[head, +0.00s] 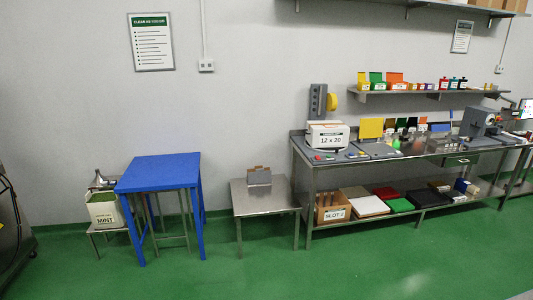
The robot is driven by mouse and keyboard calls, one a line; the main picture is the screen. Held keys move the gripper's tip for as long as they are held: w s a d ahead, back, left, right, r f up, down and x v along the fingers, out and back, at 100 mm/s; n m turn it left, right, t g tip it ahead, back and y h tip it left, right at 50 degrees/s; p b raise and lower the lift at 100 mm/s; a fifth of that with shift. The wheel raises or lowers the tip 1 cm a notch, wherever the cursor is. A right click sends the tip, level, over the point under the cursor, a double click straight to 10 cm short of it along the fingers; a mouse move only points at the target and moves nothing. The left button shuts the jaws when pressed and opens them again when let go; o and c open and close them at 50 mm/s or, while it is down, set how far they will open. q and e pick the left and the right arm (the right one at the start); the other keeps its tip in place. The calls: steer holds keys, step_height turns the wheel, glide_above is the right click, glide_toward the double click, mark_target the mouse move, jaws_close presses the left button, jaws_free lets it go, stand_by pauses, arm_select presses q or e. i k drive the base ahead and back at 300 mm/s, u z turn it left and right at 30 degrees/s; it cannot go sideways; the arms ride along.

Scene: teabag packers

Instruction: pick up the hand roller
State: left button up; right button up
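I cannot make out a hand roller for certain in the head view. The long steel workbench (420,158) on the right holds many small items that are too small to tell apart. Neither my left gripper nor my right gripper is in view.
A blue table (158,172) stands at the left, beside a box marked MINT (104,208). A low steel table (262,200) carries a small open box (259,177). A box marked 12 x 20 (328,136) sits on the workbench. The green floor (200,275) in front is clear.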

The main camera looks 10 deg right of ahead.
mark_target(405, 131)
steer(key=i, duration=2.95)
steer(key=z, duration=2.5)
steer(key=i, duration=5.3)
steer(key=u, duration=2.3)
